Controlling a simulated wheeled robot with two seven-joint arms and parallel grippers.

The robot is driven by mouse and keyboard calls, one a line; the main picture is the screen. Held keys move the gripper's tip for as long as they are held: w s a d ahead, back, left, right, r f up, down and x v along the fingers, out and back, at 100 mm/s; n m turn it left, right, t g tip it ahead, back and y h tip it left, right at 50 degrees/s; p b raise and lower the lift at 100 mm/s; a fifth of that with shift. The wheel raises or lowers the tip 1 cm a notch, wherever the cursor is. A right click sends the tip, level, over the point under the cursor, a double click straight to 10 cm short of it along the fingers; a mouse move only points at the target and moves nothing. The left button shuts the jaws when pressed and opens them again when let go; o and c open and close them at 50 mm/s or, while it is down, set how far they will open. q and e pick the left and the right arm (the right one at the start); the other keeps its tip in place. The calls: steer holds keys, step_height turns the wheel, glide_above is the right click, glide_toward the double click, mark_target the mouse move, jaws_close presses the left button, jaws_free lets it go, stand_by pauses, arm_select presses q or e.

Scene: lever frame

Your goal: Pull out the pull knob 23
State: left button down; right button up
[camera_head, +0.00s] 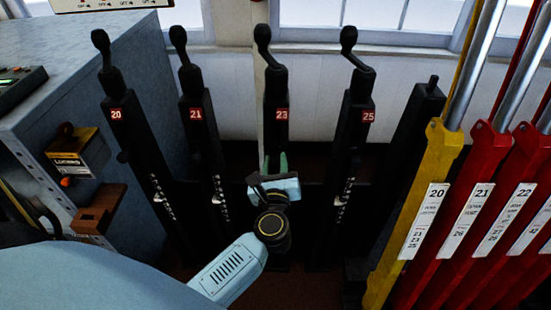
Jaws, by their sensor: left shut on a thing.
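The black post numbered 23 (281,114) stands in the middle of the head view, upright, with a crank handle on top. My left gripper (276,162) is in front of this post, below its red number plate. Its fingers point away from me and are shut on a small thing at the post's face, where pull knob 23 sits. The fingers and the gripper's body hide the knob, so how far out it stands cannot be told. My right gripper is not in view.
Similar posts 20 (116,114), 21 (195,114) and 25 (368,116) stand on either side. A yellow lever (440,150) and several red levers (485,150) fill the right. A grey-blue cabinet (130,75) with a small labelled box (80,155) is at left.

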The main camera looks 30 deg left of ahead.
arm_select(q)
steer(key=shift+s+d, duration=0.25)
steer(key=shift+s, duration=0.2)
steer(key=c, duration=1.1)
jaws_free()
steer(key=shift+c, duration=0.2)
steer(key=v, duration=1.3)
steer(key=shift+s, duration=0.2)
